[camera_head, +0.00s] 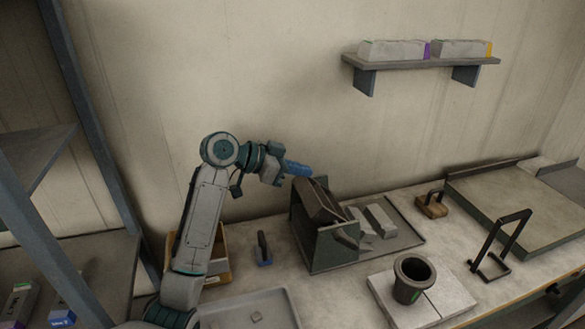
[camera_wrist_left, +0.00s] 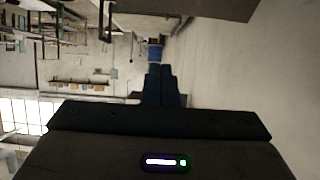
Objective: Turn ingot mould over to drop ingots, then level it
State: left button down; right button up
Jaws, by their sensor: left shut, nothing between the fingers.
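The dark ingot mould (camera_head: 318,200) sits tilted in a grey-green stand (camera_head: 335,250) on the bench. Its blue handle (camera_head: 298,168) sticks out at the upper left; a blue piece also shows in the left wrist view (camera_wrist_left: 155,52). Light grey ingots (camera_head: 380,219) lie on a flat tray (camera_head: 407,237) right of the stand. My left gripper (camera_head: 281,166) is shut and empty, right by the handle's left end; I cannot tell whether it touches. Its dark fingers show together in the wrist view (camera_wrist_left: 159,84). My right gripper is not in view.
A dark pot (camera_head: 411,280) stands on pale slabs (camera_head: 448,298) at the front. A black metal frame (camera_head: 502,245) and a handled block (camera_head: 432,206) are to the right. A small blue-based tool (camera_head: 263,250) and a yellowish box (camera_head: 222,262) stand left. A wall shelf (camera_head: 420,63) is above.

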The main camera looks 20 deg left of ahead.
pick_arm(q)
jog(key=p, duration=0.2)
send_over(311, 197)
jog(key=w+d, duration=0.1)
jog(key=d, duration=0.1)
notch_tip(311, 197, down, 2)
jog(key=f, duration=0.1)
jog(key=a+p, duration=0.1)
jog(key=f, duration=0.1)
jog(key=shift+s+a+f+p, duration=0.25)
jog(key=shift+s+f+p, duration=0.05)
jog(key=shift+f, duration=0.05)
jog(key=shift+s+a+f, duration=0.25)
jog(key=shift+a+f, duration=0.1)
jog(key=shift+a, duration=0.1)
jog(key=shift+d+f, duration=0.1)
jog(key=shift+d, duration=0.1)
jog(key=shift+w, duration=0.1)
